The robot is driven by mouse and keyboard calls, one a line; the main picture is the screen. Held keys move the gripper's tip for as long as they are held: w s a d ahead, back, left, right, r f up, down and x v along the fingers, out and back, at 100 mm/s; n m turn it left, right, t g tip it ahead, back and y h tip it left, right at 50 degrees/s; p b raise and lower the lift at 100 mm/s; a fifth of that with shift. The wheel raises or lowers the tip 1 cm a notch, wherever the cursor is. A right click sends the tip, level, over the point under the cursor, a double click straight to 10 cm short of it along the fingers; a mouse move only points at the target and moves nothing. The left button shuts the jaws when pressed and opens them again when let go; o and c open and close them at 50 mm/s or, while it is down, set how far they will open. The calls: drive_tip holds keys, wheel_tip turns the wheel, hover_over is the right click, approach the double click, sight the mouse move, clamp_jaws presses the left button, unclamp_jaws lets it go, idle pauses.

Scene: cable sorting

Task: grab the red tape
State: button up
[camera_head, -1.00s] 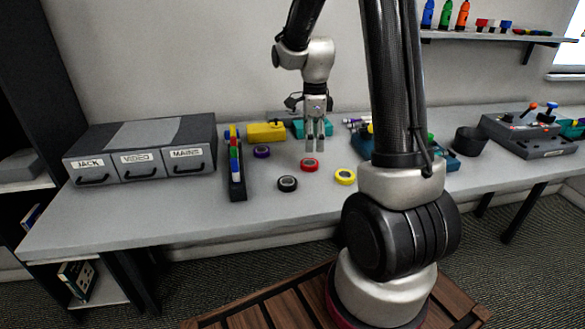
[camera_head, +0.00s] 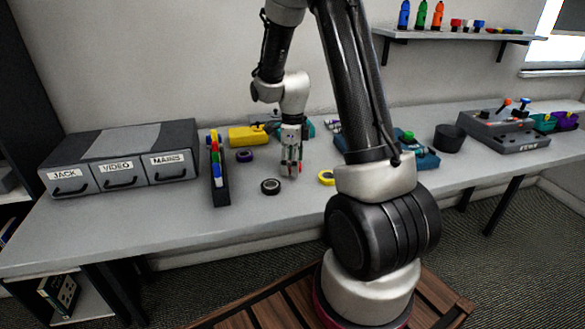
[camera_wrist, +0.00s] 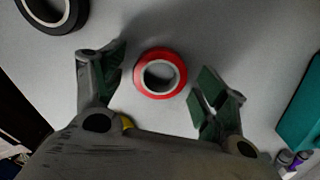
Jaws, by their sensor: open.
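The red tape (camera_wrist: 160,73) is a flat red roll with a pale core, lying on the grey table. In the wrist view it sits between and slightly beyond the two spread fingertips of my gripper (camera_wrist: 160,78), with a gap on both sides. In the head view my gripper (camera_head: 291,172) points down right over the red tape (camera_head: 292,169), and its fingers hide most of the roll. My gripper is open and empty. I cannot tell the exact height of the fingertips above the table.
A black tape roll (camera_head: 270,187) lies close to the left of my gripper, a yellow roll (camera_head: 326,177) to the right, and a purple roll (camera_head: 245,156) behind left. A marker holder (camera_head: 219,185) stands further left. The front table strip is clear.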

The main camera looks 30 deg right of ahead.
drive_tip(key=c, duration=1)
drive_tip(key=shift+c, duration=0.2)
